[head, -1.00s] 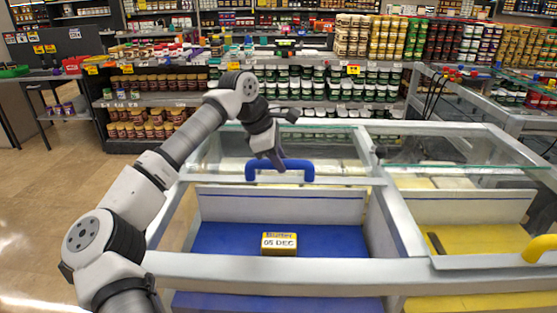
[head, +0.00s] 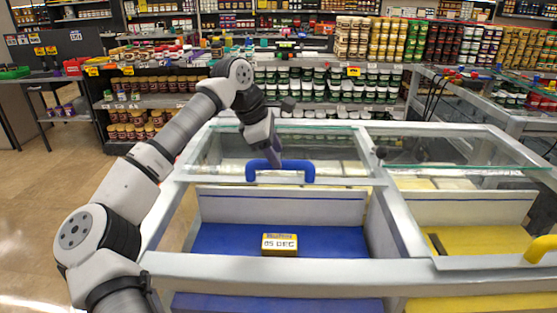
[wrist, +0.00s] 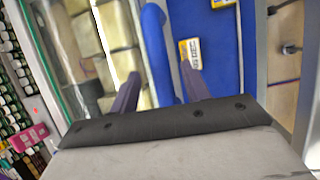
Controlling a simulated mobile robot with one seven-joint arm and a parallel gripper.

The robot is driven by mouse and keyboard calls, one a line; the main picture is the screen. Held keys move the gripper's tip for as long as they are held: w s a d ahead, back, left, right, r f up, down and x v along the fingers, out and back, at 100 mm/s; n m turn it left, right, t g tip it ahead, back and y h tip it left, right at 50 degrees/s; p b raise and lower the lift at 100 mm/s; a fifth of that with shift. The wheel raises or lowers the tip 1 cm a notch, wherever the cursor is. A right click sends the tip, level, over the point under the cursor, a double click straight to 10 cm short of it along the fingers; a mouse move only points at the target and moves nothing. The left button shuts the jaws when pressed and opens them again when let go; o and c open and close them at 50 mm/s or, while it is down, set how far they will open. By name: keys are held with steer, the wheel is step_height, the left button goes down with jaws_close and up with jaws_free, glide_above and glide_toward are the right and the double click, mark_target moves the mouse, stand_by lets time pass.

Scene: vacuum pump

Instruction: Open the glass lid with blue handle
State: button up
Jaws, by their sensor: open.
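The glass lid (head: 225,147) with the blue handle (head: 308,172) lies over the back part of the left compartment of the chest. The front part of that compartment is uncovered. My gripper (head: 272,160) is open at the blue handle, over its left-middle part. In the wrist view the purple fingers of my gripper (wrist: 160,88) stand apart, with the blue handle (wrist: 154,45) running between them. I cannot tell whether the fingers touch the handle or how far down they reach around it.
A yellow butter box (head: 280,245) lies on the compartment's blue floor (head: 225,240). A white frame (head: 400,225) separates the yellow compartment at right, which has a yellow handle (head: 540,248). Stocked shelves stand behind. Open floor (head: 40,220) lies at left.

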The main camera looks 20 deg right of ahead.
steer(key=b+v, duration=0.1)
steer(key=v, duration=1)
steer(key=shift+a, duration=0.15)
